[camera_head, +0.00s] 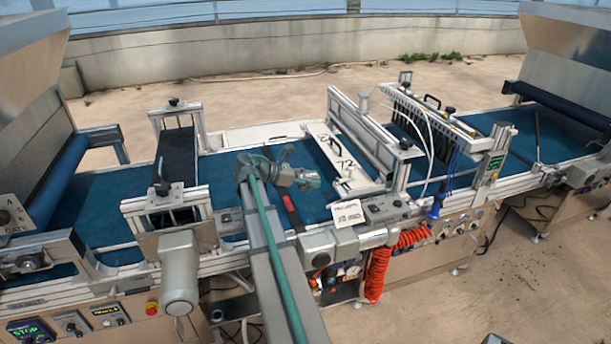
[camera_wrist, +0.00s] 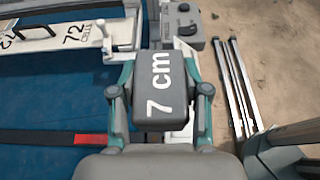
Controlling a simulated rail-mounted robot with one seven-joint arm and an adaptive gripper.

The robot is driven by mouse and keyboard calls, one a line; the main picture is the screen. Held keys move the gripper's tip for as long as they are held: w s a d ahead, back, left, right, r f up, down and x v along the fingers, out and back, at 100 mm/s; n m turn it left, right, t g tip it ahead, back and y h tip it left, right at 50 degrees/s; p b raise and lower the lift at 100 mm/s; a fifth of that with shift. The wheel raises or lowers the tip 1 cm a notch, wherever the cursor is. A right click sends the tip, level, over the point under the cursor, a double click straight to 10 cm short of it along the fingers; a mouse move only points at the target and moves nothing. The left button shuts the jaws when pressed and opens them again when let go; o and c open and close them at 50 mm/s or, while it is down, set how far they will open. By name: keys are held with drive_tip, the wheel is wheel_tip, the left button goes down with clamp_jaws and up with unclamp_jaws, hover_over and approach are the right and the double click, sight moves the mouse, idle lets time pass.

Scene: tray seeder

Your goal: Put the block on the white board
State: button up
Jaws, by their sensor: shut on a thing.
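The block (camera_wrist: 152,88) is grey with "7 cm" in white on its face. My gripper (camera_wrist: 161,93) is shut on it, with a grey and teal finger on each side in the wrist view. In the head view my gripper (camera_head: 308,180) hangs over the blue belt, and the block is too small to make out there. The white board (camera_head: 345,160), marked "72", lies across the belt to the right of my gripper. It also shows at the upper left of the wrist view (camera_wrist: 45,36), apart from the block.
A small white card (camera_head: 347,214) with writing stands at the belt's near edge, beside a grey control box (camera_head: 386,208). A dark bar with a red part (camera_head: 291,211) lies on the blue belt (camera_head: 222,178). A metal frame (camera_head: 375,137) rises right of the board.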

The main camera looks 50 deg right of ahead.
drive_tip(key=s+a+p, duration=0.4)
drive_tip(key=s+a, duration=0.4)
drive_tip(key=s, duration=0.4)
drive_tip(key=shift+s+a, duration=0.3)
drive_tip(key=shift+a, duration=0.05)
